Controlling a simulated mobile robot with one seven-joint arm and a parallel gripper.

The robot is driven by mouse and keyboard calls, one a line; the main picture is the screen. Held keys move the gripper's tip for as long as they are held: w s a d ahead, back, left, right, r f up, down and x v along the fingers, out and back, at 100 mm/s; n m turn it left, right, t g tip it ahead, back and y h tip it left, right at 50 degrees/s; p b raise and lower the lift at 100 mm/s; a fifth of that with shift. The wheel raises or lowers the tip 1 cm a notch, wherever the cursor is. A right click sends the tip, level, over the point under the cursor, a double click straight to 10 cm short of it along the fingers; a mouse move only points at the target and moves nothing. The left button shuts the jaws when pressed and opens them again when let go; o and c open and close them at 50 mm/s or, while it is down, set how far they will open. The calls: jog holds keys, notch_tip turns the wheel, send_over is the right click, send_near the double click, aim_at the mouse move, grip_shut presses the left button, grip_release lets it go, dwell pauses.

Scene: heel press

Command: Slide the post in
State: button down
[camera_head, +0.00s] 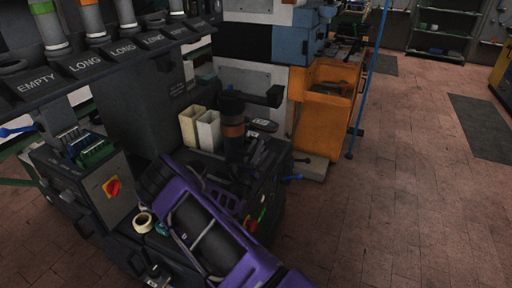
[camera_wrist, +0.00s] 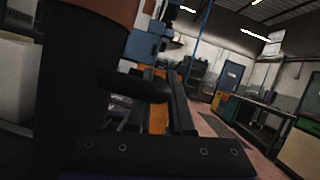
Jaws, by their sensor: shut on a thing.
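The post (camera_head: 233,145) looks like a thick dark upright cylinder with an orange-brown band, standing on the machine top in the head view. In the wrist view the dark column (camera_wrist: 78,85) fills the left side, with orange at its top. A short dark horizontal bar (camera_wrist: 138,87) appears beside the column and crosses in front of my gripper (camera_wrist: 155,94). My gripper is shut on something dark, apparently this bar. The contact is too dark to see well. In the head view my purple arm hides part of the machine top, and the fingertips are hard to pick out.
Two cream bins (camera_head: 208,130) stand just left of the post. A rack (camera_head: 110,55) labelled EMPTY and LONG holds banded tubes at the upper left. A control box with a red knob (camera_head: 112,187) and a tape roll (camera_head: 143,222) are at left.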

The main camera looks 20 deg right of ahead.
aim_at(234, 141)
jog(key=shift+f, duration=0.1)
dwell(0.7)
jog(key=w+a+b, duration=0.3)
jog(key=w+a, duration=0.3)
jog(key=shift+w+a+b, duration=0.1)
jog(key=shift+a+b, duration=0.05)
jog(key=shift+b, duration=0.2)
jog(key=c, duration=0.8)
grip_release()
